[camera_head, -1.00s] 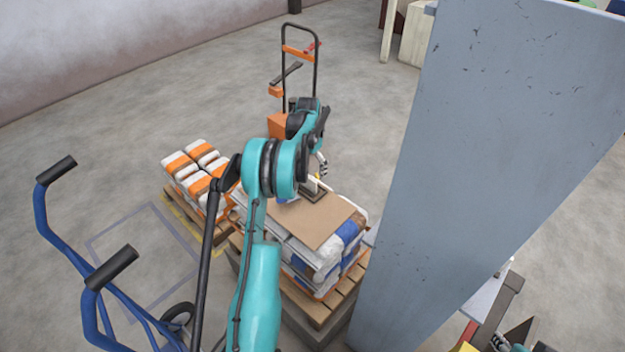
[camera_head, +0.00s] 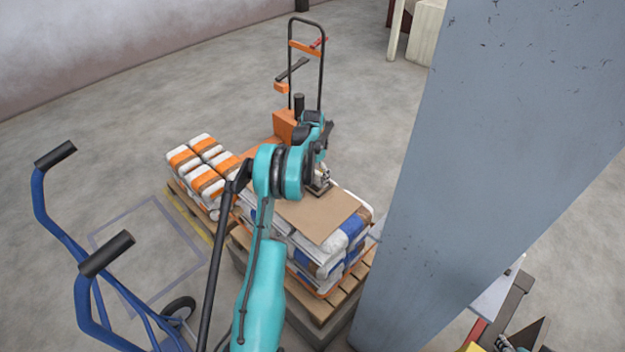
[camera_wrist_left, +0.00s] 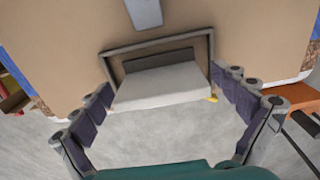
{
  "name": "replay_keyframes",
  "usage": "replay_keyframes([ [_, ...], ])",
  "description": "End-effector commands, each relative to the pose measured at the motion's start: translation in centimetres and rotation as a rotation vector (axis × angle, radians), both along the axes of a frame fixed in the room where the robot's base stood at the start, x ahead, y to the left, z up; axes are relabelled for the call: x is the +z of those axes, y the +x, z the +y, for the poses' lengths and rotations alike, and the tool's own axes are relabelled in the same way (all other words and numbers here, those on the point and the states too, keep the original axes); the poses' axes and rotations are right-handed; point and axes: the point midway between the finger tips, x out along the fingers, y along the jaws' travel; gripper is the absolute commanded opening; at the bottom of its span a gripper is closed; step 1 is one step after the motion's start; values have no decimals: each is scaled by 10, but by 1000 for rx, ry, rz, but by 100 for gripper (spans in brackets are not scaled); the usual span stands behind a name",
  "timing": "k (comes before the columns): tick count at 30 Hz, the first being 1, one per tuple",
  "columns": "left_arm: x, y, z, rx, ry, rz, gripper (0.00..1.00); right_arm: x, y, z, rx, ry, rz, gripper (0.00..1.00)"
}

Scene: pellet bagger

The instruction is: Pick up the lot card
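The lot card (camera_wrist_left: 160,88) appears as a white panel in a dark-framed holder (camera_wrist_left: 160,50) in the left wrist view. The holder stands on a brown cardboard sheet (camera_head: 318,215) over a stack of bags. My left gripper (camera_wrist_left: 163,92) is open, with its dark-padded fingers on either side of the card. Whether they touch it I cannot tell. In the head view my left gripper (camera_head: 322,174) is low over the holder (camera_head: 320,190), and the card is mostly hidden there. Part of my right gripper (camera_head: 505,343) shows at the bottom right edge, mostly cut off.
A grey block (camera_wrist_left: 145,12) lies on the cardboard. White-and-orange bags (camera_head: 200,165) stand on a pallet to the left. An orange pallet truck (camera_head: 290,125) is behind. A blue hand truck (camera_head: 60,225) is at left. A large grey panel (camera_head: 500,150) blocks the right side.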

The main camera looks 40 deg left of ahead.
Motion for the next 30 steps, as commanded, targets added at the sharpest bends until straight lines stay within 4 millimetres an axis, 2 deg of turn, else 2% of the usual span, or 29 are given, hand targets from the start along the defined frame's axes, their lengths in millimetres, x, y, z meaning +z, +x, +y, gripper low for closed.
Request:
replay_keyframes([
  [1, 0, 0, 0, 0, 0, 0, 79, 0, 0, 0, 0, 0, 0, 40],
  [4, 0, 0, 0, 0, 0, 0, 52, 0, 0, 0, 0, 0, 0, 40],
  [5, 0, 0, 0, 0, 0, 0, 48, 0, 0, 0, 0, 0, 0, 40],
  [17, 5, 0, 0, 0, -1, 0, 48, 3, 0, 0, 0, 0, 0, 40],
  [22, 24, 0, 0, 0, 0, 0, 48, 13, 0, 0, 0, 0, 0, 40],
  [25, 45, 0, 0, 0, 0, 0, 48, 23, 0, 0, 0, 0, 0, 40],
  [30, 68, 14, -37, -5, 0, 0, 48, 36, 0, 0, 0, 0, 0, 40],
])
